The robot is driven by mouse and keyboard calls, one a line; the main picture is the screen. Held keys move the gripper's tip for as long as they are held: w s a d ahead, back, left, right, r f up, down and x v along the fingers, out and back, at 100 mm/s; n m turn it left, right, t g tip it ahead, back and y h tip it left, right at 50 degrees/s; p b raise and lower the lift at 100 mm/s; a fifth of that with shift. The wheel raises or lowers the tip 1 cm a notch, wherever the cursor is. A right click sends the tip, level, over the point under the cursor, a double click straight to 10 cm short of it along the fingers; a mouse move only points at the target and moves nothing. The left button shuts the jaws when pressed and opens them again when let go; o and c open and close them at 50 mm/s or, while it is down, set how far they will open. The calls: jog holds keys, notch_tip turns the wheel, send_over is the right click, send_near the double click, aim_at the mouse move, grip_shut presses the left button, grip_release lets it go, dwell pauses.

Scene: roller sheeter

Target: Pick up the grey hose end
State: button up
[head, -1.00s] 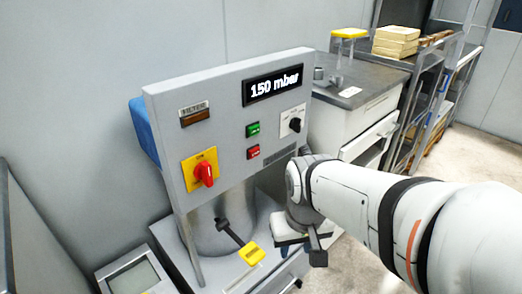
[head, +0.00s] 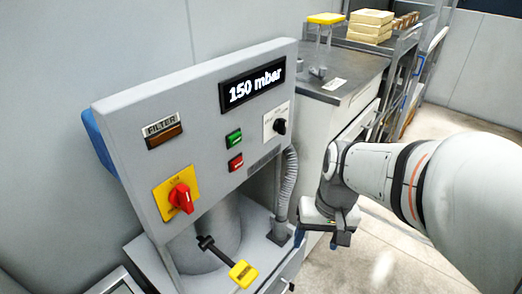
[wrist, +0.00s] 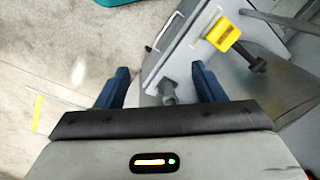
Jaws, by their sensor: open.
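The grey corrugated hose (head: 289,182) hangs down the right side of the machine panel in the head view. Its lower end, a darker grey cuff (head: 279,233), is at the machine's base ledge. My gripper (head: 303,236) is just right of this end, apart from it as far as I can tell. In the wrist view the blue fingers of my gripper (wrist: 160,70) are spread wide with nothing held. A dark grey piece that looks like the hose end (wrist: 168,90) shows between them, nearer the right finger. Its depth relative to the fingertips is unclear.
The grey machine panel (head: 205,125) reads 150 mbar and has a red rotary switch (head: 181,198). A yellow-ended lever (head: 243,273) sticks out below it, left of the hose. A bench (head: 345,85) and shelves stand behind. Open floor (head: 390,250) lies to the right.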

jog(key=o, duration=0.3)
jog(key=w+a+f+m+g+y+b, duration=0.3)
jog(key=w+a+f+m+y, duration=0.1)
jog(key=f, duration=0.4)
jog(key=m+y, duration=0.1)
jog(key=y, duration=0.1)
jog(key=shift+a+f+m+y, duration=0.25)
jog(key=shift+f+m+y, duration=0.05)
jog(key=shift+f+m, duration=0.1)
jog(key=w+f+m+t+y+b, duration=0.2)
jog(key=w+f+m+y+b, duration=0.1)
jog(key=w+f+m+y, duration=0.35)
jog(key=m+t+h+b, duration=0.1)
jog(key=m+t+b, duration=0.5)
jog(key=m+t, duration=0.75)
send_near(287, 232)
jog(key=x, duration=0.3)
jog(key=r+x, duration=0.1)
jog(key=x, duration=0.5)
jog(key=shift+w+d+r, duration=0.15)
jog(key=shift+w+r, duration=0.05)
jog(key=shift+w, duration=0.1)
jog(key=shift+w+a+r+h+b, duration=0.1)
jog(key=shift+w+a+h+b, duration=0.15)
jog(key=shift+w+a+b, duration=0.1)
jog(key=shift+c, duration=0.6)
